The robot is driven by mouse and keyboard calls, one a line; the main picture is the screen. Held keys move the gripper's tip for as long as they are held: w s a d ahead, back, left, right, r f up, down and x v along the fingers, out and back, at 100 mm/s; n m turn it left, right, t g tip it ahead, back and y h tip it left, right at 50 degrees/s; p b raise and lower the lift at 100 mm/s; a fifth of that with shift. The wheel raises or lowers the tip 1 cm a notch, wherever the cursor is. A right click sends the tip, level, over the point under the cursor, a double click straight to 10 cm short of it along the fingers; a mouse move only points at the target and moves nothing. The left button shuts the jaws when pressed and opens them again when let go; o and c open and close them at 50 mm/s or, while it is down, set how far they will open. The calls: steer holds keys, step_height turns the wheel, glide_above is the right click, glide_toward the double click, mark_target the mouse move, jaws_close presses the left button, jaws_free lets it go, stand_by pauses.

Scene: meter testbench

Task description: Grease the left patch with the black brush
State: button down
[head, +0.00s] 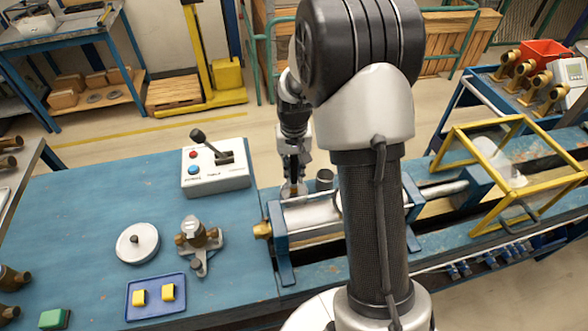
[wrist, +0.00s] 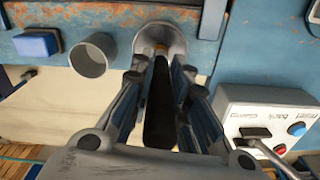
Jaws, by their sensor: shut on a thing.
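In the wrist view my gripper (wrist: 161,70) is shut on the black brush (wrist: 160,110), seen as a dark handle between the fingers. The handle's far end is at a round grey cup (wrist: 143,40); I cannot tell whether the brush is still inside it. Two yellow patches lie on a blue plate at the bench front: the left patch (head: 139,297) and the right patch (head: 168,292). The brush tip is hidden.
A second grey cup (head: 325,178) stands beside my gripper. A white control box (head: 215,180) with a lever is to its left. A brass fitting (head: 198,235) and a white disc (head: 137,243) stand behind the blue plate (head: 157,311).

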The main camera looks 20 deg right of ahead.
steer(key=shift+r+p, duration=2.65)
steer(key=shift+r, duration=0.8)
